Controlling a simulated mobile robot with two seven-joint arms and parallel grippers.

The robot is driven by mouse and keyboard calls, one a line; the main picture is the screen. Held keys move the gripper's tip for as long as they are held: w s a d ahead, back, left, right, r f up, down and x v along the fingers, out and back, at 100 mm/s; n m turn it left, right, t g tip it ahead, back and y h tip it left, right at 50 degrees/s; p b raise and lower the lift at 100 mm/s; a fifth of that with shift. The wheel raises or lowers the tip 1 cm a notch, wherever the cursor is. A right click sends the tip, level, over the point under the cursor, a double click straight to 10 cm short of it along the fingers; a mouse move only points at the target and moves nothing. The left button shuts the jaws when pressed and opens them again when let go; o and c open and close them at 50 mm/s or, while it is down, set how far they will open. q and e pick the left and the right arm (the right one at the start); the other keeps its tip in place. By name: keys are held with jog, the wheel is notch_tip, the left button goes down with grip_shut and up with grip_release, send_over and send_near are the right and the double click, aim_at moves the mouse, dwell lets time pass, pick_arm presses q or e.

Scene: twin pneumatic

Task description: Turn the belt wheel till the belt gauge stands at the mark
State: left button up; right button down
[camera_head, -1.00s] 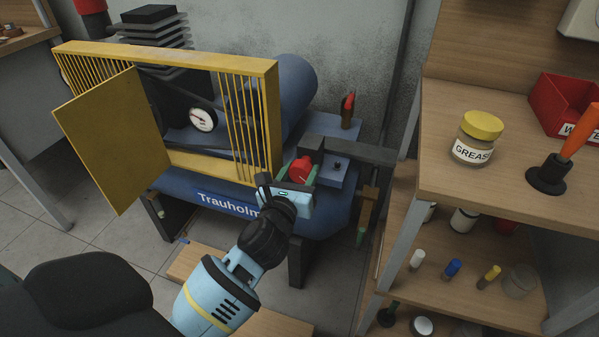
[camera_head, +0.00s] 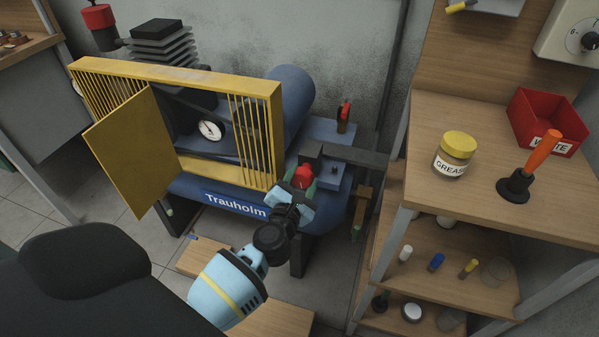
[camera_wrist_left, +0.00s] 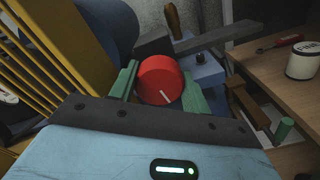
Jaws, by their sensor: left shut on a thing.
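The belt wheel is a red round knob (camera_head: 303,177) with a white line on its face, at the right end of the blue compressor (camera_head: 190,188). My left gripper (camera_head: 302,184) is shut on it; in the left wrist view the green fingers (camera_wrist_left: 160,88) stand on both sides of the red knob (camera_wrist_left: 158,75). Its white line points down and slightly right there. The belt gauge (camera_head: 210,131), a white round dial, shows through the yellow guard frame (camera_head: 180,76). Its needle and mark are too small to read. My right gripper is not in view.
The yellow guard door (camera_head: 135,150) hangs open at left. A grey bar (camera_head: 352,156) runs beside the knob. At right, a wooden shelf (camera_head: 425,190) holds a grease jar (camera_head: 454,155), a red bin (camera_head: 545,125) and an orange-handled tool (camera_head: 540,150).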

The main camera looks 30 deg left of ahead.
pick_arm(q)
jog(key=m+p, duration=0.2)
jog(key=m, duration=0.2)
jog(key=shift+d+r+p, duration=0.1)
jog(key=shift+p, duration=0.2)
jog(key=shift+m+p, duration=0.5)
jog(key=shift+m, duration=0.9)
jog(key=o, duration=1)
jog(key=shift+c, duration=0.2)
jog(key=v, duration=0.7)
jog(key=shift+s+p, duration=0.35)
jog(key=shift+p, duration=0.05)
